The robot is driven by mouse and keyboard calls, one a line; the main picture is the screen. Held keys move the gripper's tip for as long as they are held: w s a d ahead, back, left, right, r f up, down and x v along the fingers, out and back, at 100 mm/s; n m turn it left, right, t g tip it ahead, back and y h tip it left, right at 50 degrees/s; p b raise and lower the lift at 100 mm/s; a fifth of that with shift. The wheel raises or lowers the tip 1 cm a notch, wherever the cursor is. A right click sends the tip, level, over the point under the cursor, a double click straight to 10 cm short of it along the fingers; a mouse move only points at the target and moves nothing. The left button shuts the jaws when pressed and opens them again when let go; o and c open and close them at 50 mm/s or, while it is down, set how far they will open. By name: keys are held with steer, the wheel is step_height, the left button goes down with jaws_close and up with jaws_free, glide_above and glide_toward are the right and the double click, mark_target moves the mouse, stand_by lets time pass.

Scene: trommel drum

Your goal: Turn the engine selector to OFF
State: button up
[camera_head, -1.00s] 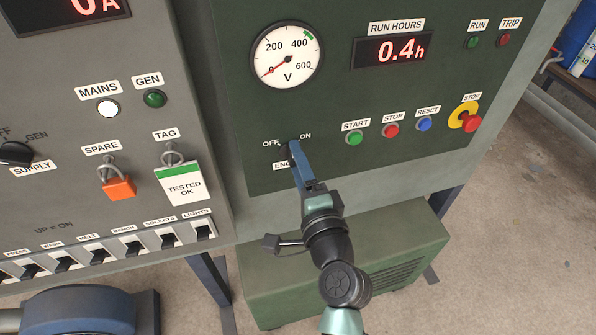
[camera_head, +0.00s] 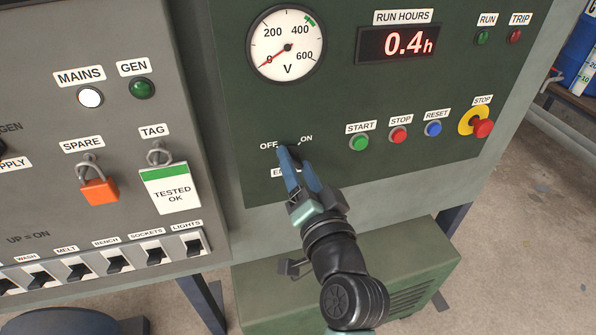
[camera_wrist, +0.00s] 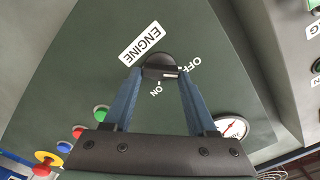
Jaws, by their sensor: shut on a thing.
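The engine selector is a round black knob (camera_wrist: 160,60) on the dark green panel, with the ENGINE label (camera_wrist: 140,44) beside it in the wrist view. Its white pointer mark lies on the side toward the OFF label (camera_wrist: 190,65), while the ON label (camera_wrist: 157,89) is a little apart from the mark. My gripper (camera_wrist: 160,71) has one blue finger at each end of the knob's bar and is shut on it. In the head view my gripper (camera_head: 290,151) reaches the panel below OFF and ON, and its fingers hide most of the knob.
To the right of the selector are the START button (camera_head: 359,142), STOP button (camera_head: 398,135), RESET button (camera_head: 433,128) and a red emergency stop (camera_head: 482,127). A voltmeter (camera_head: 287,46) is above. An orange padlock (camera_head: 99,190) and a tag (camera_head: 170,188) hang at left.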

stand_by(0.4)
steer(key=o, duration=1.4)
steer(key=shift+c, duration=0.2)
steer(key=b+v, duration=0.1)
steer(key=v, duration=1.2)
steer(key=shift+b, duration=0.3)
